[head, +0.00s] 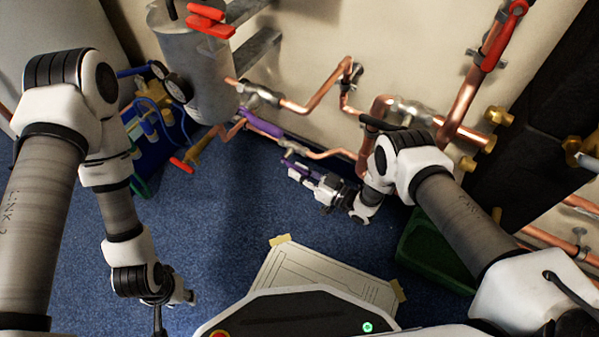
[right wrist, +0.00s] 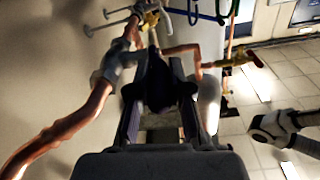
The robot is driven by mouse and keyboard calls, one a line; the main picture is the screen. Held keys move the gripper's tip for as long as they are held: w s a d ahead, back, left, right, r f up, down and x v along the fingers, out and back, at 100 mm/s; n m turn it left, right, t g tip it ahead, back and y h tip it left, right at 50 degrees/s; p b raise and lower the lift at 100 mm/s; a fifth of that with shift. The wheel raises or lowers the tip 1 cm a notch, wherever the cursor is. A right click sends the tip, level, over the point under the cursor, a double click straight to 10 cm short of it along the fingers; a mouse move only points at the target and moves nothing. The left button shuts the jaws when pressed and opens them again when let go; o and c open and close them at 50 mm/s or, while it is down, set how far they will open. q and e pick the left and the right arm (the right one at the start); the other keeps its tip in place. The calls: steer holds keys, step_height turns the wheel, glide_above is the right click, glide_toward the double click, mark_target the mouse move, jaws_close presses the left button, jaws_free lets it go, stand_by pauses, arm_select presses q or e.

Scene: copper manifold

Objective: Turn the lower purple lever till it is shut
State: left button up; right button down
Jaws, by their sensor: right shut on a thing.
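Two purple parts show on the copper pipes in the head view. The upper purple lever (head: 262,125) slants down to the right below the grey tank. The lower purple lever (head: 293,165) lies beneath it, just above the blue floor, partly covered by my right gripper (head: 291,167). My right gripper reaches in from the right and is shut on this lever. In the right wrist view a dark purple piece (right wrist: 158,85) sits between the fingers (right wrist: 160,110). My left gripper (head: 180,296) hangs low at the left, apart from the pipes; its fingers are unclear.
A grey tank (head: 194,75) with a red lever (head: 210,22) stands behind, at the left. Copper pipes (head: 325,92) run along the wall. A green bin (head: 430,250) stands right of the right gripper. A taped sheet (head: 300,268) lies in front. Blue floor (head: 215,215) is clear between the arms.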

arm_select(q)
steer(key=shift+t, duration=0.4)
steer(key=shift+w+a+f+b, duration=0.1)
steer(key=shift+w+f+b, duration=0.25)
steer(key=shift+f+b, duration=1.85)
steer(key=shift+w+f+b, duration=0.4)
steer(key=shift+f+b, duration=1.6)
steer(key=shift+f, duration=0.3)
steer(key=shift+w+a+f+b, duration=0.1)
steer(key=shift+w+f+b, duration=0.25)
steer(key=shift+f+b, duration=1.85)
arm_select(e)
steer(key=f+t+y, duration=0.2)
steer(key=t+y, duration=0.1)
steer(key=a+f+t+y, duration=0.1)
steer(key=shift+w+f+y, duration=0.1)
steer(key=shift+w+y, duration=0.2)
steer(key=shift+y, duration=0.1)
steer(key=c, duration=1.1)
jaws_free()
arm_select(q)
steer(key=shift+r, duration=0.1)
